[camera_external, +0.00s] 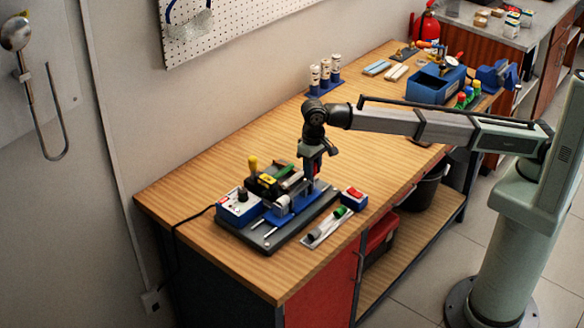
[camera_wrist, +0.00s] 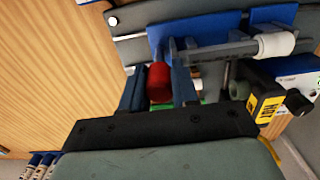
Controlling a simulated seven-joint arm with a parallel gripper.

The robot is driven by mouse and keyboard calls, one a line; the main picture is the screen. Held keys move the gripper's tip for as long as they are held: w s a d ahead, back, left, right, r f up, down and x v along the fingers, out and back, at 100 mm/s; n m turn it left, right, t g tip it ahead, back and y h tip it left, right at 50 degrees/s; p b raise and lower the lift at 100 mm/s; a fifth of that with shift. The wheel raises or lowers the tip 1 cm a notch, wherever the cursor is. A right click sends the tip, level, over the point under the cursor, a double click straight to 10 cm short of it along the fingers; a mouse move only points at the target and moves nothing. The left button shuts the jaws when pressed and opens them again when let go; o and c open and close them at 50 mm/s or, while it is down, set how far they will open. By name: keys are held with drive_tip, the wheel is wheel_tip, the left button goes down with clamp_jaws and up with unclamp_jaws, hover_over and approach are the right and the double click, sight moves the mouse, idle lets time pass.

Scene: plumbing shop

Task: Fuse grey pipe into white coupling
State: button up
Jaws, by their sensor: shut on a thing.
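The bench fusion machine (camera_external: 268,234) has a dark base, blue carriage parts and rails. My gripper (camera_external: 317,172) points down at its right end. In the wrist view, my gripper's fingers (camera_wrist: 158,88) are shut on a red rounded handle (camera_wrist: 160,82). A short white cylinder (camera_wrist: 276,44), apparently the white coupling, lies at the end of a grey-blue bar (camera_wrist: 215,50). I cannot tell whether that bar is the grey pipe or a machine part. A pale cylinder also shows on the machine in the external view (camera_external: 282,201).
A pale tray (camera_external: 314,240) with cylindrical pieces, one green-ended, lies in front, beside a blue box with a red switch (camera_external: 354,199). Capped bottles (camera_external: 325,73) stand behind.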

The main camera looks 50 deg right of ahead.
drive_tip(key=shift+d, duration=2.2)
drive_tip(key=o, duration=0.9)
drive_tip(key=shift+a+r, duration=0.1)
wheel_tip(320, 180, up, 8)
drive_tip(key=shift+f, duration=0.1)
